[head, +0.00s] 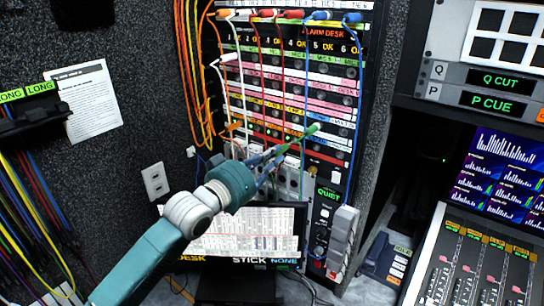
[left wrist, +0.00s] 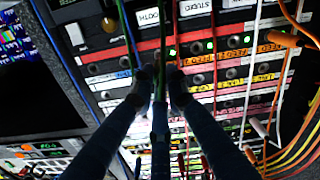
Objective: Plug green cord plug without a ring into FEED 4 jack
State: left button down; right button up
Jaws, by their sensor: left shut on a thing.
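My left gripper (head: 278,160) reaches up from the lower left to the front of the jack panel (head: 335,95). The green cord (left wrist: 163,25) runs up between the fingertips in that view. I cannot make out a ring on it. The plug is in front of the panel; whether it touches a jack is unclear. Several orange FEED labels (left wrist: 236,40) show beside jacks in the left wrist view, but I cannot read which is FEED 4. My right gripper is not in view.
White, red and blue cords hang from plugs (head: 292,14) along the panel top, across its rows. Orange and yellow cords (head: 192,75) run down its left side. A monitor (head: 265,262) stands below. A mixing desk (head: 470,265) is at the right.

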aim_at(287, 146)
pick_arm(q)
jog(key=shift+b+x, duration=0.35)
jog(key=shift+x, duration=1.65)
jog(key=c, duration=1.7)
grip_release()
jog(key=shift+w, duration=0.1)
jog(key=shift+o, duration=0.2)
jog(key=v, duration=1.2)
jog(key=shift+d, duration=0.15)
